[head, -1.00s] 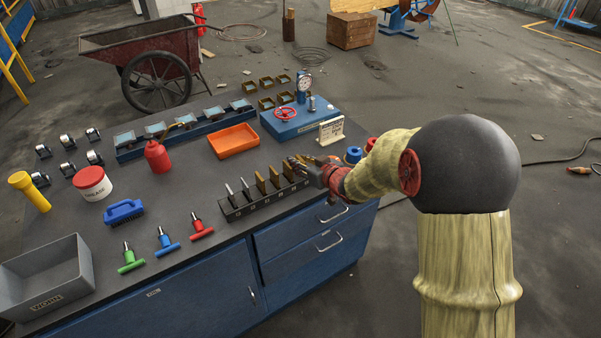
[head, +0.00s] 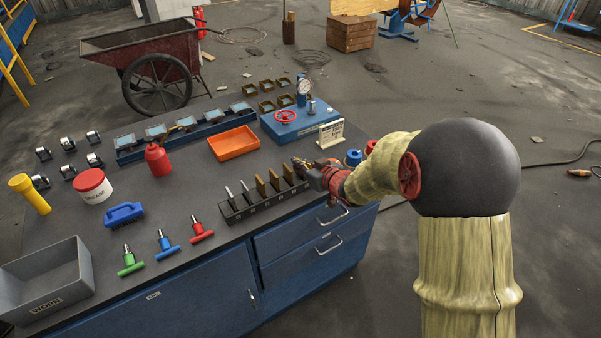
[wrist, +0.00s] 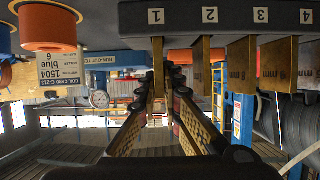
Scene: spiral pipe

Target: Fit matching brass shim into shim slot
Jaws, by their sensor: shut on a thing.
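A dark rack (head: 236,214) near the table's front edge holds several upright shims. Brass shims (head: 274,181) stand towards its right end, and thinner silver-grey pieces towards its left. My gripper (head: 301,164) is at the rack's right end. In the wrist view the rack (wrist: 290,15) bears the numbers 1 to 4, and my gripper (wrist: 164,85) is shut on the brass shim (wrist: 157,60) at number 1. That shim still reaches up to the rack. Other brass shims (wrist: 242,65) hang beside it in this view, marked in mm. I cannot make out the shim slot.
A blue gauge fixture (head: 283,128) with a red handwheel and dial stands behind the rack, with a card (head: 331,133) beside it. An orange tray (head: 233,143) lies behind the shims. T-handled tools (head: 166,246) lie left of the rack. Blue and red rollers (head: 354,157) stand right of my gripper.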

